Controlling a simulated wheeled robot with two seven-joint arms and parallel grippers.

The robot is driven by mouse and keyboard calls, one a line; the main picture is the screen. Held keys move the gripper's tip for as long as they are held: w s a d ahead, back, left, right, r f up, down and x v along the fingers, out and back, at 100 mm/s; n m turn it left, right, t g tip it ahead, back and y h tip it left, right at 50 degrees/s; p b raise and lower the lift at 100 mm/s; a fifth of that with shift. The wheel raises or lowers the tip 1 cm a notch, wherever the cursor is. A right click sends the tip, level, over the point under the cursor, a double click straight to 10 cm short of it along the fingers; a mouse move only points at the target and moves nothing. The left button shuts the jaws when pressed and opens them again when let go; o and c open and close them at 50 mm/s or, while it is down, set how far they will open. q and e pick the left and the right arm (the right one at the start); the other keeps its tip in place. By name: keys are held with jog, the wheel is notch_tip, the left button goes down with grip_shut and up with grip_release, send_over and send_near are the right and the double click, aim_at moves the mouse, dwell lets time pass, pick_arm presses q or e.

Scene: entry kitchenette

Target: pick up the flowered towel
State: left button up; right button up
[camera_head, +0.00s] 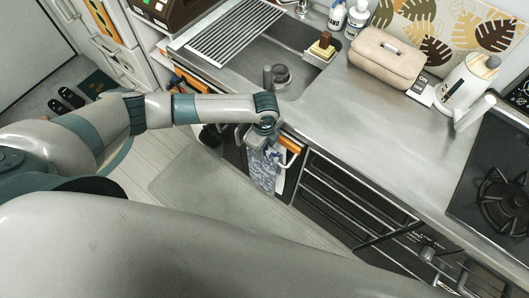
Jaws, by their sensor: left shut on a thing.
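The flowered towel (262,170), grey-blue with a pale pattern, hangs in front of the counter below the sink. My left arm reaches in from the left to the counter edge, and my left gripper (264,137) points down at the towel's top. It is shut on the towel, though the wrist hides most of the grip and the fingertips are hard to make out. The towel's lower part hangs down freely. My right gripper is out of view.
The sink (310,57) and drying rack (236,32) lie behind. A beige case (388,60), a kettle (466,82) and a stove (500,195) stand right. The counter's middle is clear.

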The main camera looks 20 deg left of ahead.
pick_arm(q)
notch_tip(320, 180, up, 14)
jog(key=b, duration=0.4)
jog(key=s+a+b, duration=0.1)
jog(key=s+a, duration=0.2)
jog(key=s, duration=0.5)
jog(key=s+a+b, duration=0.2)
jog(key=s+a, duration=0.1)
jog(key=s, duration=0.6)
jog(key=shift+r, duration=0.35)
jog(key=shift+a, duration=0.1)
